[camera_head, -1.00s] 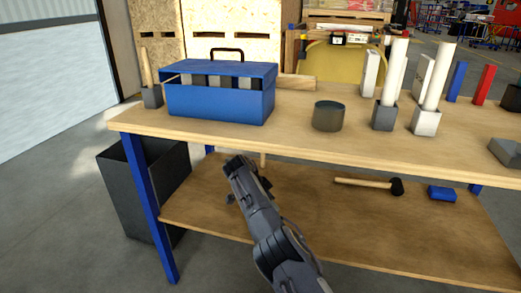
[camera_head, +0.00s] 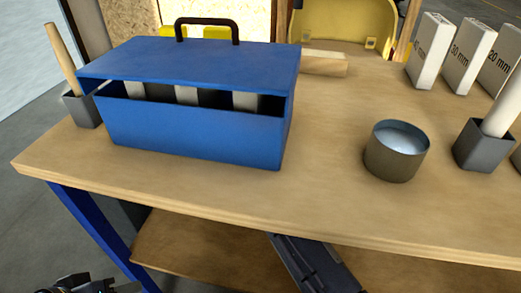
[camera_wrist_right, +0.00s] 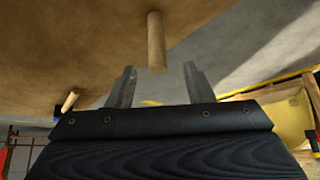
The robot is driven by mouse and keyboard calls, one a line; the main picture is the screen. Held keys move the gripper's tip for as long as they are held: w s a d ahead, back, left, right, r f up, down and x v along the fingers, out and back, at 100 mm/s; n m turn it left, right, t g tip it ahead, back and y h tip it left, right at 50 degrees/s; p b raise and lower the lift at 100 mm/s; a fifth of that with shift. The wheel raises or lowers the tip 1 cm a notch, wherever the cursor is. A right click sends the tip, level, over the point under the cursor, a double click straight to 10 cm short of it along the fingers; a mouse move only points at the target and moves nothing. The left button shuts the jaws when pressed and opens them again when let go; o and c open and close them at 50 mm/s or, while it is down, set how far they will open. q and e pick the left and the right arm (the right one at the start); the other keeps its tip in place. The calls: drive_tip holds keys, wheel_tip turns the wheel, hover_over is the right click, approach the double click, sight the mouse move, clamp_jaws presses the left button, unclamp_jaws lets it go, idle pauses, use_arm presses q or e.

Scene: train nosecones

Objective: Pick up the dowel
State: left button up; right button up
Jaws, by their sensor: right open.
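A pale wooden dowel (camera_wrist_right: 156,42) sticks out from a brown wooden surface in the right wrist view. Its end shows between the two fingers of my right gripper (camera_wrist_right: 158,82), which is open; I see no contact. In the head view my right arm reaches under the table's front edge, so its fingers and this dowel are hidden there. Another wooden stick (camera_head: 62,58) leans in a small grey holder (camera_head: 82,109) at the left of the tabletop. A dark part, likely my left gripper (camera_head: 82,285), is cut off at the lower left corner.
A blue toolbox (camera_head: 195,140) stands on the table (camera_head: 330,205). A metal cup (camera_head: 396,165), a grey holder (camera_head: 480,150) with a white cylinder and white labelled blocks (camera_head: 430,50) are to the right. A lower shelf (camera_head: 190,255) lies below the tabletop.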

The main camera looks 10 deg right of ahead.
drive_tip(key=b+x, duration=0.1)
drive_tip(key=x, duration=0.2)
drive_tip(key=shift+w+b, duration=0.15)
drive_tip(key=shift+b, duration=0.15)
drive_tip(key=shift+d+f+b, duration=0.1)
drive_tip(key=shift+f+b, duration=0.2)
drive_tip(key=shift+f, duration=0.15)
drive_tip(key=b+x, duration=0.2)
drive_tip(key=x, duration=0.1)
drive_tip(key=shift+f, duration=0.3)
drive_tip(key=shift+d+f, duration=0.2)
drive_tip(key=shift+r, duration=0.1)
clamp_jaws()
